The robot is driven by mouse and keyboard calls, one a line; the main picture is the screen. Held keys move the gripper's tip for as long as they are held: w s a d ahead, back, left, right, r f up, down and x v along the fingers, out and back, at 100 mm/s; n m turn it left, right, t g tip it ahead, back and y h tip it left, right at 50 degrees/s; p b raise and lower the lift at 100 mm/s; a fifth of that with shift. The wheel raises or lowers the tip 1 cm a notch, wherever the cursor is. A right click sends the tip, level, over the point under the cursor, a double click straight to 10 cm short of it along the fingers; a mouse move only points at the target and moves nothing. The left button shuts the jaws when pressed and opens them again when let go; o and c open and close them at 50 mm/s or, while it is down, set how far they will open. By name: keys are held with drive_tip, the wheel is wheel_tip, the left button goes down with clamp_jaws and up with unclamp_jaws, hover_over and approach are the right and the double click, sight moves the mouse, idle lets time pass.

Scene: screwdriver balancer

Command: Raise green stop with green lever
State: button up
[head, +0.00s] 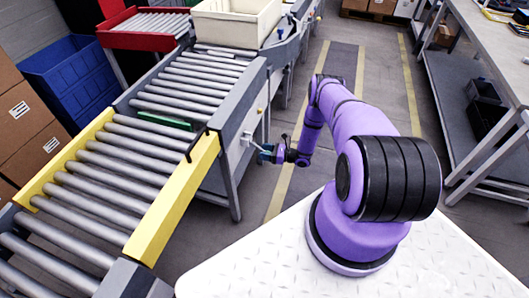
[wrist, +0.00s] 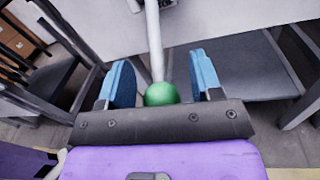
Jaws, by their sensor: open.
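The green stop (head: 165,120) is a flat green bar lying across the roller conveyor, between the rear rollers and the yellow-sided section. It looks about level with the rollers. The green lever shows in the wrist view as a pale rod ending in a round green knob (wrist: 161,94). The knob sits between the two blue fingers of my gripper (wrist: 163,78), close to the palm, with gaps on both sides. In the head view my gripper (head: 266,152) is at the conveyor's right side, by the grey side frame. The knob cannot be made out there.
A yellow side rail (head: 175,200) and a dark bracket (head: 196,145) are left of my gripper. A cream tote (head: 235,22) stands on the far conveyor. Conveyor legs and frame are near my gripper. A workbench (head: 500,50) is at right, with open floor between.

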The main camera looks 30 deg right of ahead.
drive_tip(key=shift+w+a, duration=0.1)
drive_tip(key=shift+a, duration=0.05)
clamp_jaws()
